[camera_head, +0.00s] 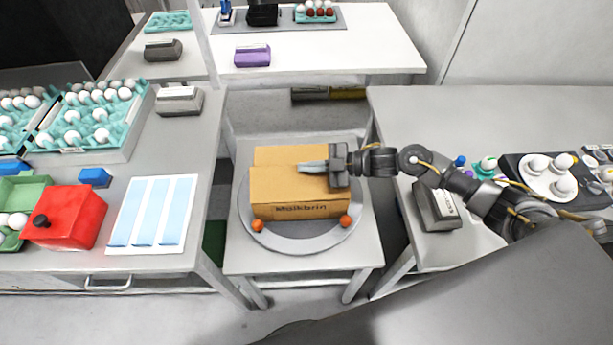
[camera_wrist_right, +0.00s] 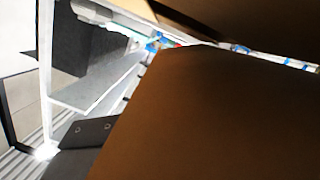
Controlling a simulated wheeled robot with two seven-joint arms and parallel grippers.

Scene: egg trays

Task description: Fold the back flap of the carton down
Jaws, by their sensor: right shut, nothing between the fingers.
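The brown cardboard carton (camera_head: 285,190) sits on a round grey turntable (camera_head: 292,240) in the middle of the head view, with lettering on its front side. A cardboard flap (camera_head: 275,156) shows along its back edge; its exact angle is hard to tell. My right gripper (camera_head: 308,167) reaches in from the right over the carton top, its shut fingers pointing left just in front of this back flap. Whether they touch the cardboard I cannot tell. In the right wrist view, brown cardboard (camera_wrist_right: 230,115) fills much of the picture at close range. My left gripper is not in view.
Two orange balls (camera_head: 257,225) (camera_head: 345,221) sit at the turntable's front. On the left table are a red box (camera_head: 70,218), blue strips and teal egg trays (camera_head: 110,142). A grey box (camera_head: 437,207) and a dark tray with white eggs stand on the right table.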

